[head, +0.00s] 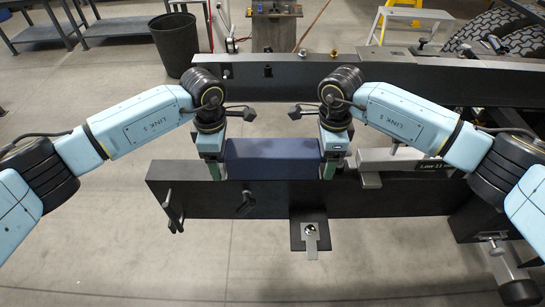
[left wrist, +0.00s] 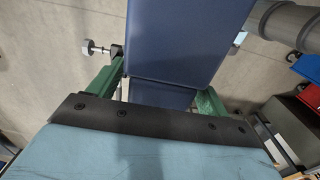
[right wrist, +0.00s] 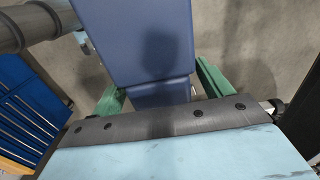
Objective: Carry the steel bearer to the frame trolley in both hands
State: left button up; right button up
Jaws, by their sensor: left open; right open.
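A long dark blue bar, seemingly the steel bearer (head: 272,158), lies level along the top of a black beam. My left gripper (head: 214,168) is at its left end and my right gripper (head: 329,165) at its right end, both pointing down. In the left wrist view the blue bar (left wrist: 175,40) runs between the spread green fingers of my left gripper (left wrist: 158,95). In the right wrist view the bar (right wrist: 150,45) lies between the spread fingers of my right gripper (right wrist: 158,95). Both grippers are open. I cannot tell which structure is the frame trolley.
The black beam (head: 380,203) crosses in front, with a bracket plate (head: 309,234) below it. A second long dark rail (head: 440,84) runs behind. A black bin (head: 175,42) and steel tables (head: 117,26) stand at the back left. Floor (head: 110,265) is clear at front left.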

pick_arm(q)
grip_shut()
pick_arm(e)
grip_shut()
pick_arm(q)
jog(key=shift+w+d+r, duration=0.1)
jog(key=shift+w+r, duration=0.05)
jog(key=shift+r, duration=0.2)
pick_arm(e)
jog(key=shift+w+a+r, duration=0.1)
jog(key=shift+w+r, duration=0.05)
jog(key=shift+r, duration=0.2)
pick_arm(q)
jog(key=shift+w, duration=0.15)
pick_arm(e)
jog(key=shift+w, duration=0.1)
